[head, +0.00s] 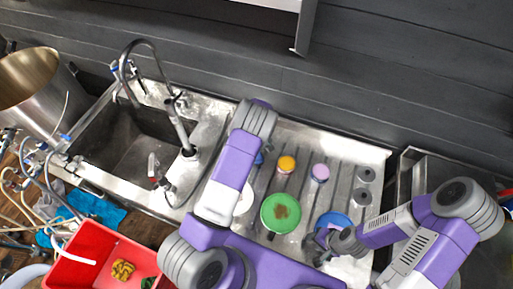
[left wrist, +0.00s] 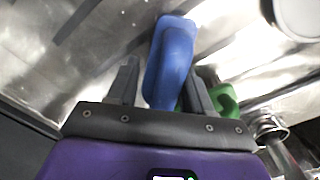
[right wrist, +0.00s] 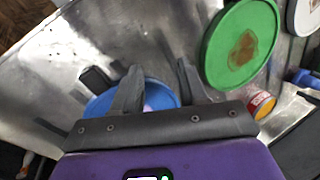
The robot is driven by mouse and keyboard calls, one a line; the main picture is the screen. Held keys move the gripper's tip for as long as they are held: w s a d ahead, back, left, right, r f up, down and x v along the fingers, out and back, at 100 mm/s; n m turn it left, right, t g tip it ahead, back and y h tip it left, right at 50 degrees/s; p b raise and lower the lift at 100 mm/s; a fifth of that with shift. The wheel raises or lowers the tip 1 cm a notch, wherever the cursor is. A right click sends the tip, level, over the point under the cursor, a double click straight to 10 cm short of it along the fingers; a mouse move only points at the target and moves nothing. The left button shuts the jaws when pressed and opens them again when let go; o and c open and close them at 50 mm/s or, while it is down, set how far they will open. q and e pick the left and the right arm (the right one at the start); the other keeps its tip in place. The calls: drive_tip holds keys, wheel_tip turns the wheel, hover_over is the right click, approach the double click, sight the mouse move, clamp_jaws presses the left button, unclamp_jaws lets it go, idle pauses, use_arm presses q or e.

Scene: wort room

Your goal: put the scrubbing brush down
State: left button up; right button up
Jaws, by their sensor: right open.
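A blue object (left wrist: 172,55), apparently the handle of the scrubbing brush, stands between the fingers of my left gripper (left wrist: 162,85) in the left wrist view. The fingers flank it closely; its bristles are not visible. In the head view my left arm hides that gripper. My right gripper (right wrist: 155,85) is open, with no object seen gripped, above a round blue piece (right wrist: 102,104) on the metal drainboard. The blue piece also shows beside this gripper in the head view (head: 333,220).
A stained green disc (head: 281,213) lies on the ribbed drainboard (head: 345,160), near orange (head: 286,164) and pink-topped (head: 320,172) containers and small metal cylinders (head: 362,196). A sink (head: 135,150) with a tall tap is left. A red crate (head: 90,262) stands lower left.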

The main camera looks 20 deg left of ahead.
use_arm(q)
drive_tip(key=shift+o, duration=0.2)
drive_tip(key=shift+s, duration=0.1)
